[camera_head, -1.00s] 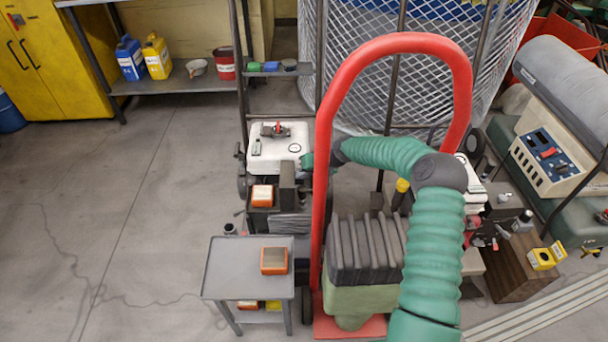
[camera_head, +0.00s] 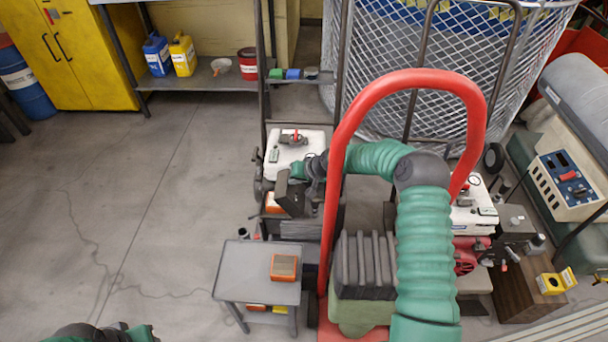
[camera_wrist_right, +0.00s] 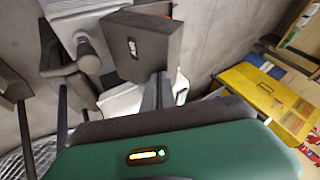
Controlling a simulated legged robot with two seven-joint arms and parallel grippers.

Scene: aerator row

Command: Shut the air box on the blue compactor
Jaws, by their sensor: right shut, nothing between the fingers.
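A machine with a white tank (camera_head: 294,152) stands left of the red hoop handle in the head view; no blue shows on it. Below the tank, a dark air box lid (camera_head: 291,193) stands tilted, partly over an orange-rimmed filter (camera_head: 273,204). The lid shows in the right wrist view as a dark panel with a small label (camera_wrist_right: 150,46). My right gripper (camera_head: 299,172) is shut and empty beside the lid. Its fingers (camera_wrist_right: 157,92) overlap the panel's lower edge in the wrist view; contact is unclear. Part of my left arm shows at bottom left, its gripper out of frame.
A red hoop handle (camera_head: 336,215) of a hand truck stands close under my right forearm. A small grey cart (camera_head: 245,270) holds another orange filter (camera_head: 284,267). A second machine with a red engine (camera_head: 470,255) stands at right. Floor at left is clear.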

